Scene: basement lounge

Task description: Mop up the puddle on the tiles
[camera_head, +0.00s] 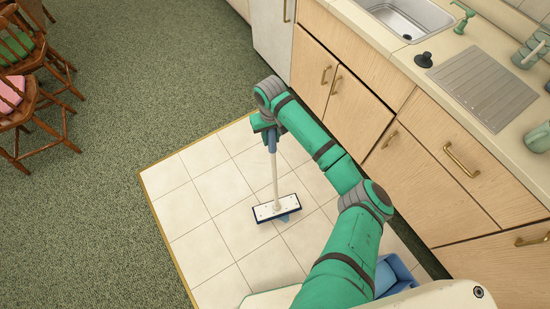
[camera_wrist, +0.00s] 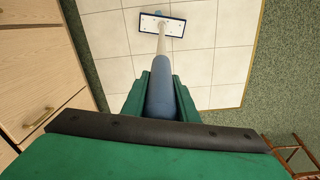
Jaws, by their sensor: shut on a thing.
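The mop has a flat white head with a dark blue edge (camera_head: 277,208), a pale pole (camera_head: 275,180) and a blue grip. My gripper (camera_head: 269,130) is shut on the blue grip and holds the mop nearly upright. The wrist view shows the grip (camera_wrist: 162,95) between my green fingers (camera_wrist: 160,85) and the mop head (camera_wrist: 162,24) on or just above the tiles. A small bluish patch, seemingly the puddle (camera_head: 285,218), shows at the head's lower edge in the head view; the head may hide more of it. The pale tiles (camera_head: 185,205) lie around it.
Wooden cabinets (camera_head: 350,100) with a sink counter (camera_head: 440,60) stand to the right. A blue container (camera_head: 398,272) is partly hidden behind my arm. Green carpet (camera_head: 130,100) borders the tiles; wooden chairs (camera_head: 30,95) stand upper left. The tiles left of the mop are clear.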

